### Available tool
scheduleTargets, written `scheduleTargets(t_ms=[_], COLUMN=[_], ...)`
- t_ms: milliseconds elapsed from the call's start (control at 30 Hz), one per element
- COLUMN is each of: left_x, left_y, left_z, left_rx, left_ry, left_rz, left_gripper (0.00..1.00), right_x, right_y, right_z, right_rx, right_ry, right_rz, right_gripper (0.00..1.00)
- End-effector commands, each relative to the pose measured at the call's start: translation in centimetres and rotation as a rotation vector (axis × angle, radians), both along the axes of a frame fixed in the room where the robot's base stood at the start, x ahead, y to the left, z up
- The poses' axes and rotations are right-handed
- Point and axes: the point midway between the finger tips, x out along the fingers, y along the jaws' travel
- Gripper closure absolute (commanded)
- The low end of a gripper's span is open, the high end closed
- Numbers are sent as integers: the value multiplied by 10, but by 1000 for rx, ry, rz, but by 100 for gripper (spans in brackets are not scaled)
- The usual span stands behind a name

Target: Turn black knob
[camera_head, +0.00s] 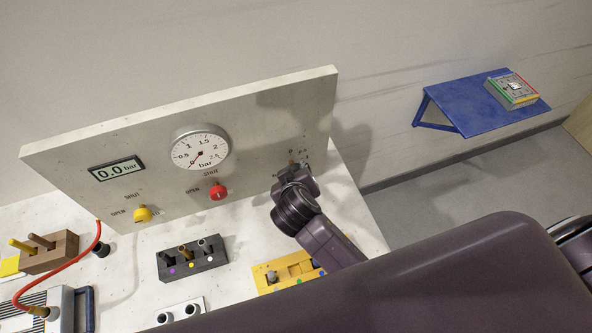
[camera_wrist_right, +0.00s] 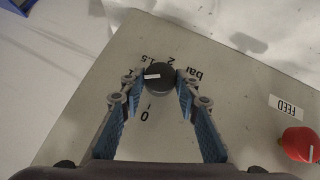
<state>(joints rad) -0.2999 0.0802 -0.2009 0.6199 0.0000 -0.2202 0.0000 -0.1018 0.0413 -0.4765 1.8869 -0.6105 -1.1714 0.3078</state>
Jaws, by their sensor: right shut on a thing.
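The black knob (camera_wrist_right: 160,80) sits on the upright grey panel (camera_head: 263,115), with a printed bar scale around it in the right wrist view. Its white mark lies on the picture-left side, roughly toward the 1. My right gripper (camera_wrist_right: 161,80) is shut on the knob, one blue finger on each side. In the head view my right gripper (camera_head: 292,176) is at the panel's lower right and hides the knob. The round gauge (camera_head: 201,147) has its red needle near the low end. The display (camera_head: 117,168) reads 0.0 bar. My left gripper is not in view.
A yellow knob (camera_head: 142,213) and a red knob (camera_head: 217,191) are on the panel. A black block (camera_head: 191,261), a yellow block (camera_head: 284,270) and a wooden block (camera_head: 48,252) stand on the table below. A blue wall shelf (camera_head: 460,105) is at right.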

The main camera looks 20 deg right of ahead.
Motion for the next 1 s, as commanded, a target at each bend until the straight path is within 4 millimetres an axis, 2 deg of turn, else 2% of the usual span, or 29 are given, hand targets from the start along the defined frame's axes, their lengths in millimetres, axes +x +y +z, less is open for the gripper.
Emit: scheduleTargets(t_ms=[400, 1000], left_x=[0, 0], left_y=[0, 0], left_z=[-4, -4], left_rx=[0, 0], left_ry=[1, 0], left_rz=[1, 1], left_gripper=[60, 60], right_x=[-1, -2], right_y=[3, 3], right_z=[-4, -5], right_rx=[-208, -244], right_ry=[-1, -1], right_rz=[1, 1], right_gripper=[95, 95])
